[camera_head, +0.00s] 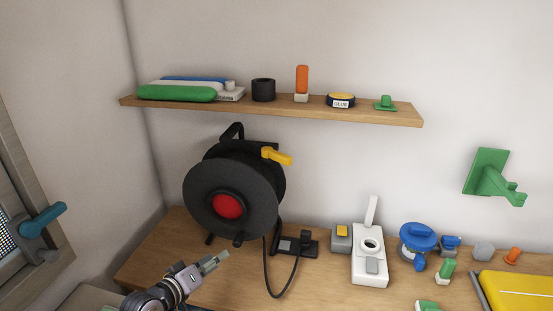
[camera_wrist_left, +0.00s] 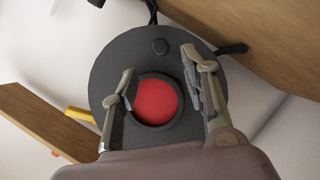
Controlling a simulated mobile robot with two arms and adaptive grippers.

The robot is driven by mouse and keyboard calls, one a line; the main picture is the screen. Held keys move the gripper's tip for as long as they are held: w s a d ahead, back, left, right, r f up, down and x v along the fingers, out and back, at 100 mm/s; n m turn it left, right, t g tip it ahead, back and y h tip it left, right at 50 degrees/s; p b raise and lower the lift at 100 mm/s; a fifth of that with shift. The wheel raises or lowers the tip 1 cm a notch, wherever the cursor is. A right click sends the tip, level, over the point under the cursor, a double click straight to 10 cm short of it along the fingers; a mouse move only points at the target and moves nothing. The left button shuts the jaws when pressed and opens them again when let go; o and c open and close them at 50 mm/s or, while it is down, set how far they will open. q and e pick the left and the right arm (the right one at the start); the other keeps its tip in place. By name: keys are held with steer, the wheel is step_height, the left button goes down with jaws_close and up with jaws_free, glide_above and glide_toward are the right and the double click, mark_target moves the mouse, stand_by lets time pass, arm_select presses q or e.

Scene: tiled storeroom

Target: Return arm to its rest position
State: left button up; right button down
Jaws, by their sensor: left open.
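My left gripper (camera_head: 214,262) is at the lower left in the head view, raised over the workbench in front of the black cable reel. In the left wrist view, its two fingers (camera_wrist_left: 160,90) are spread apart with nothing between them. The cable reel (camera_head: 205,170) with its red hub (camera_head: 229,206) stands upright on the bench. It fills the background between and around the fingers in the left wrist view (camera_wrist_left: 150,60). My right gripper shows in neither view.
The wooden bench (camera_head: 215,290) carries a black plug (camera_head: 298,243), a white device (camera_head: 368,262), blue items (camera_head: 418,243) and a yellow case (camera_head: 520,290). A wall shelf (camera_head: 270,106) hangs above. A green hook (camera_head: 492,178) is on the wall. A window handle (camera_head: 45,222) is at left.

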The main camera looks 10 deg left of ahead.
arm_select(q)
steer(key=s+d+f+m+g+y, duration=0.1)
steer(key=s+d+f+m+g, duration=0.2)
steer(key=s, duration=0.5)
steer(key=s+d+f+m+g, duration=0.2)
steer(key=s+d+f, duration=0.25)
steer(key=s, duration=0.35)
steer(key=s+a+f+m+g+y, duration=0.1)
steer(key=s+a+g+y, duration=0.15)
steer(key=s, duration=0.55)
steer(key=s+a+m+g+y, duration=0.1)
steer(key=s+a+g+y, duration=0.15)
steer(key=s, duration=0.65)
step_height(320, 180, down, 26)
steer(key=d+g+h, duration=0.1)
steer(key=s+a+f+g, duration=0.1)
steer(key=s+a+f, duration=0.2)
steer(key=s+f, duration=1.3)
steer(key=shift+s+f+g, duration=0.25)
steer(key=shift+s+g, duration=0.05)
steer(key=shift+s, duration=0.6)
